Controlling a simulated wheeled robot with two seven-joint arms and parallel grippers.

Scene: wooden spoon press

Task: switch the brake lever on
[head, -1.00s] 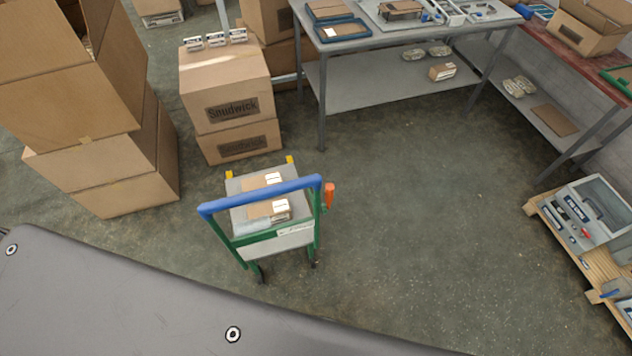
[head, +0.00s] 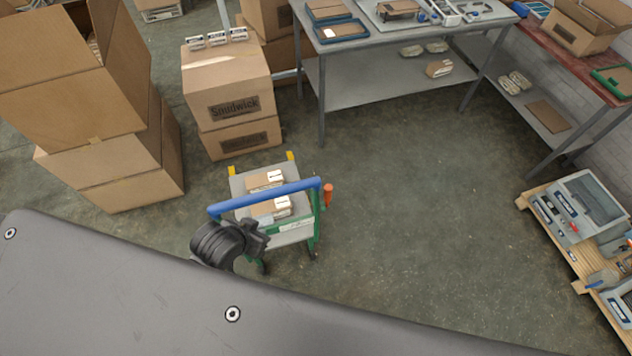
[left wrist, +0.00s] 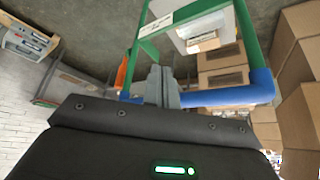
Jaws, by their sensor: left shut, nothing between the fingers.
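The brake lever (head: 328,193) is a small orange handle on the right side of a cart (head: 315,240) with a green frame and a blue push bar (head: 265,199). It points upward in the head view. My left gripper (head: 258,236) is at the near left side of the cart, below the blue bar in the picture, and is shut and empty. In the left wrist view my left gripper's fingers (left wrist: 162,85) are together, with the orange lever (left wrist: 121,72) to their left and the blue bar (left wrist: 225,95) to their right. My right gripper is not in view.
Small cartons (head: 264,181) lie on the cart. Stacked cardboard boxes (head: 228,85) stand behind and to the left. A grey workbench (head: 385,90) is at the back, and a wooden pallet (head: 565,245) with cases lies at the right. The floor (head: 430,220) right of the cart is clear.

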